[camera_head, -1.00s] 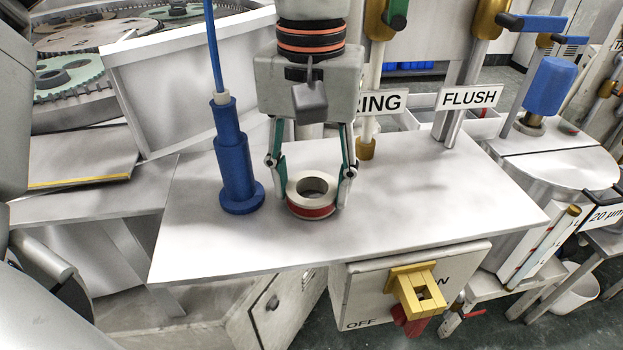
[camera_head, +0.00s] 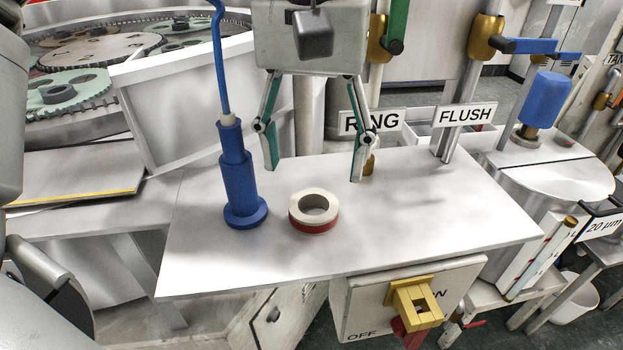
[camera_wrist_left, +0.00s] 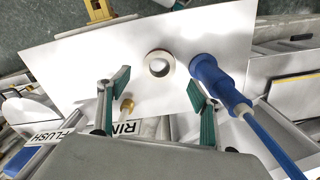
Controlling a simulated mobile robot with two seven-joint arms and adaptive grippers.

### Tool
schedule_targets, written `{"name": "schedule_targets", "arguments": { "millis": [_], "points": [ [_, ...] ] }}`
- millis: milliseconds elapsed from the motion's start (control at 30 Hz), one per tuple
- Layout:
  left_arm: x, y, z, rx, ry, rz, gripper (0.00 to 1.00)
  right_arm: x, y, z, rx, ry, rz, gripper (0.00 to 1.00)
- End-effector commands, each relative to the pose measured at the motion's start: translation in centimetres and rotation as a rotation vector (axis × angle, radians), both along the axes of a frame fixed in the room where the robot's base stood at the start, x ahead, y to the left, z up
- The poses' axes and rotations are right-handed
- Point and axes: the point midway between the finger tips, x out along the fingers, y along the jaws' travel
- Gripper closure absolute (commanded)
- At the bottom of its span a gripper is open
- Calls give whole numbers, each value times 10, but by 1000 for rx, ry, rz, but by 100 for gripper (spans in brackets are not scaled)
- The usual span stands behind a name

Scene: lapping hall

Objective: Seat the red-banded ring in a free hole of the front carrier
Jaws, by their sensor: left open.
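The red-banded ring (camera_head: 314,226), white with a red band round its lower side, lies flat on the white table, its hole facing up. My left gripper (camera_head: 314,171) is open and empty, its fingers spread wide above and behind the ring, touching nothing. In the left wrist view the ring (camera_wrist_left: 150,64) lies beyond the gap between the fingertips (camera_wrist_left: 158,87). The front carrier (camera_head: 48,97), a green toothed disc, is in the machine at the upper left, partly cut off by the housing wall. A dark round shape shows on it; I cannot tell which holes are free. My right gripper is not in view.
A blue upright tool (camera_head: 240,185) with a cable stands close left of the ring. The RING sign (camera_head: 371,122) and FLUSH sign (camera_head: 465,115) are at the back. A yellow switch (camera_head: 416,302) sits below the table (camera_head: 430,215), whose right part is clear.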

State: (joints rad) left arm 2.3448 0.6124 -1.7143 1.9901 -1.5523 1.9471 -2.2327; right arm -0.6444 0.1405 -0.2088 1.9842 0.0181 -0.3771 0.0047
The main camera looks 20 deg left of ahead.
Motion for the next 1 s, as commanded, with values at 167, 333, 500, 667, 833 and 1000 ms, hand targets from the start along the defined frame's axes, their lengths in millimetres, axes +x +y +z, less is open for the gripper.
{"name": "schedule_targets", "arguments": {
  "millis": [167,333,500,667,833,1000],
  "points": [
    [0,0,33,-1,-3,1,36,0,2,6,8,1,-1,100],
    [0,0,46,-1,-1,0,32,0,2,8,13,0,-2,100],
    [5,-1,25,2,4,0,32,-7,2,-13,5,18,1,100],
    [13,-2,-8,3,7,2,32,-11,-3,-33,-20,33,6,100],
    [12,-2,-21,1,0,2,32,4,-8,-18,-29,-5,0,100],
    [9,-1,-37,2,0,2,32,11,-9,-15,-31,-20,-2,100]
  ]
}}
